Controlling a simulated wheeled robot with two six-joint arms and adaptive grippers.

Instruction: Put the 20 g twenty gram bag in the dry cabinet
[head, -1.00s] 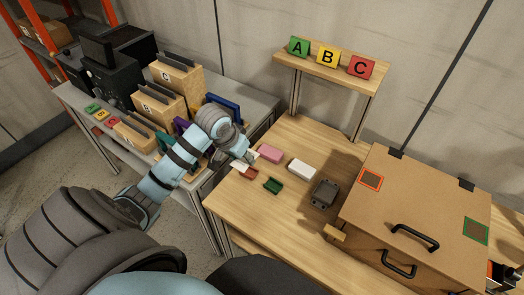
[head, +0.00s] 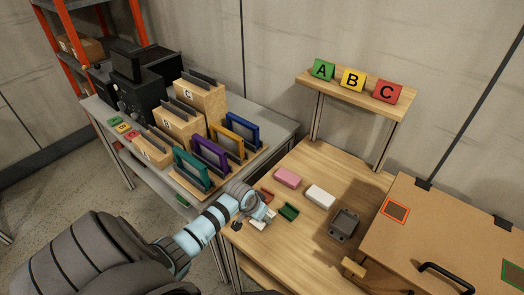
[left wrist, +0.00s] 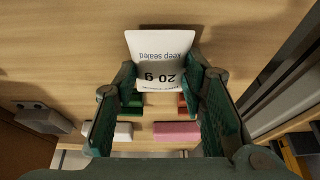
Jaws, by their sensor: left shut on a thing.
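The white 20 g bag (left wrist: 160,62), printed "20 g" and "keep sealed", is between the fingertips of my left gripper (left wrist: 162,82) in the left wrist view. The gripper is shut on it. In the head view my left gripper (head: 262,215) is over the left front part of the wooden table, beside a small green block. A tan box (head: 450,235) with black hinges and a black handle stands at the right, its closed lid on top; I cannot tell whether it is the dry cabinet. My right gripper is not in view.
Pink (head: 287,177), white (head: 320,197), green (head: 289,211) and red (head: 267,195) blocks and a dark grey box (head: 344,223) lie on the table. Behind them is a shelf (head: 350,93) with A, B, C signs. A side table holds upright coloured frames (head: 210,153) and labelled boxes.

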